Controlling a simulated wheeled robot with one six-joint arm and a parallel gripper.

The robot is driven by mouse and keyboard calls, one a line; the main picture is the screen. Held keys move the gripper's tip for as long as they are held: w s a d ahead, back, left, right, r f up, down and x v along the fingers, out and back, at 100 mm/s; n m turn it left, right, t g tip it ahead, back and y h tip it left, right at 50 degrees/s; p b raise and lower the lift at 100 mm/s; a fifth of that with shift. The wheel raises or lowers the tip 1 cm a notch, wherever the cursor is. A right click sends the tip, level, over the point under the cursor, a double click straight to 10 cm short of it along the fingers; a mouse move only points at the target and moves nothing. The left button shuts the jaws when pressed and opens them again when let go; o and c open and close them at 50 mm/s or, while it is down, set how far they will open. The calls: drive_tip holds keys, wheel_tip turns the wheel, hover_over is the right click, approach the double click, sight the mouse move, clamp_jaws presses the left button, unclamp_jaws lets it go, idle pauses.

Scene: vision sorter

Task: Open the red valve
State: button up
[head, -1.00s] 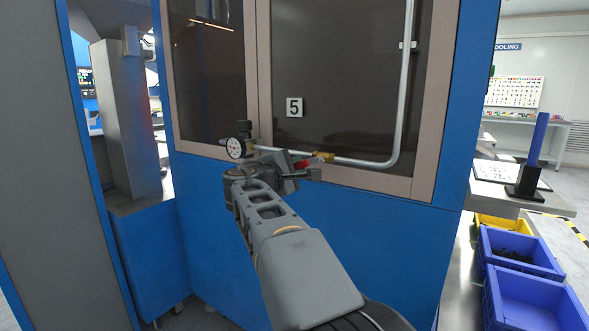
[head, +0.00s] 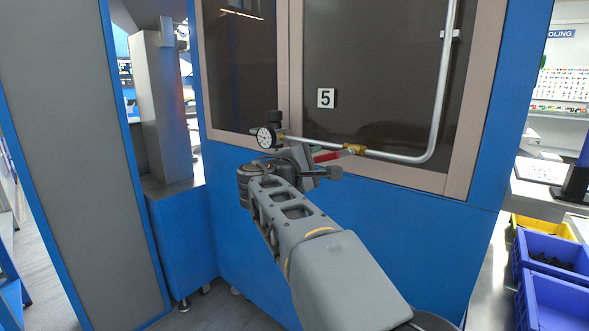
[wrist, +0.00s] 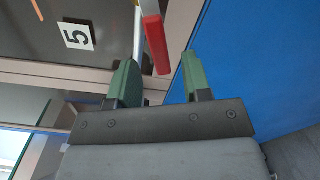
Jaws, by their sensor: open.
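The red valve handle (head: 327,156) sits on a brass valve body (head: 355,149) in the silver pipe on the blue cabinet's front. The handle lies roughly along the pipe. In the head view my gripper (head: 318,172) is just in front of and below the handle, hiding part of it. In the wrist view the red handle (wrist: 156,42) comes down from the top, its free end in the gap between the two green fingertips of my open gripper (wrist: 158,60). Whether the fingers are deep enough to straddle it, I cannot tell. No finger visibly touches it.
A round gauge (head: 268,137) is on the pipe left of the handle, close to my gripper. The pipe (head: 440,90) bends upward at the right. A "5" label (head: 326,98) is on the dark window. Blue bins (head: 548,262) stand at the right.

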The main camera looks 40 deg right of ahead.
drive_tip(key=p+v, duration=0.1)
drive_tip(key=v, duration=0.8)
drive_tip(key=shift+a, duration=0.4)
drive_tip(key=shift+s, duration=0.1)
drive_tip(key=shift+c, duration=0.2)
